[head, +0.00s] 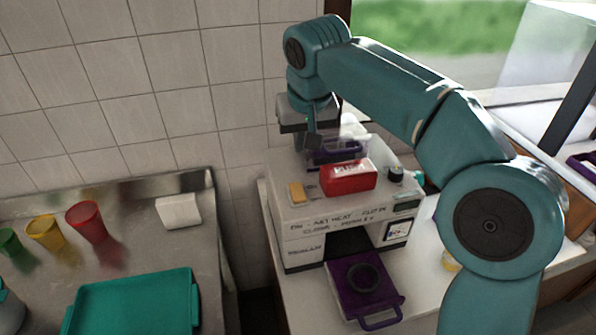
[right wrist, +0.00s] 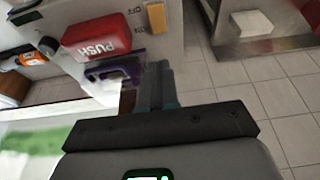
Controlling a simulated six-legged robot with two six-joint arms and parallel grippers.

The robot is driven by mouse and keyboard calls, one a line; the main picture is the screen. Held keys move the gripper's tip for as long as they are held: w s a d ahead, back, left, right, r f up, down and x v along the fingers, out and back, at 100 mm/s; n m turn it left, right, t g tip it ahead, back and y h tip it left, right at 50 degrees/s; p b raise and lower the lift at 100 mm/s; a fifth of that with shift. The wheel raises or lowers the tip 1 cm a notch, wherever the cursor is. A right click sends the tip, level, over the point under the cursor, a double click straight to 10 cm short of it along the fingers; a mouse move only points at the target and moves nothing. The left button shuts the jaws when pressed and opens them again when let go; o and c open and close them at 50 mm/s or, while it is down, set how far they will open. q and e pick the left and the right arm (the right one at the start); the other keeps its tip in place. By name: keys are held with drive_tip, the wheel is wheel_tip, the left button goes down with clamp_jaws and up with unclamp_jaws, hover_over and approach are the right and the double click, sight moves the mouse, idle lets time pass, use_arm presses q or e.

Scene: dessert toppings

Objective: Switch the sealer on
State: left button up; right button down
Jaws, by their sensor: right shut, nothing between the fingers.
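The sealer (head: 303,255) is a white box-shaped machine on the counter, with lettering along its front edge. A red block (head: 348,178) sits on its top; in the right wrist view this red block (right wrist: 103,37) reads PUSH. A small yellow-orange switch-like piece (head: 297,193) is left of it, and this piece (right wrist: 157,18) also shows in the wrist view. My right gripper (head: 312,140) is shut and empty, pointing down above the back left of the sealer, behind the yellow-orange piece. Its fingertips (right wrist: 157,72) show together, apart from the red block. My left gripper is out of view.
A purple tray (head: 340,285) with a dark ring stands at the sealer's front opening. A clear-and-purple part (head: 335,150) rises behind the red block. Left is a metal table (head: 120,250) with a teal tray (head: 135,305), coloured cups and a white block (head: 178,210).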

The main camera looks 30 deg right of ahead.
drive_tip(key=p, duration=0.2)
approach(296, 186)
drive_tip(key=x, duration=0.5)
drive_tip(key=shift+w, duration=0.2)
drive_tip(key=shift+f, duration=0.75)
drive_tip(key=shift+w, duration=0.1)
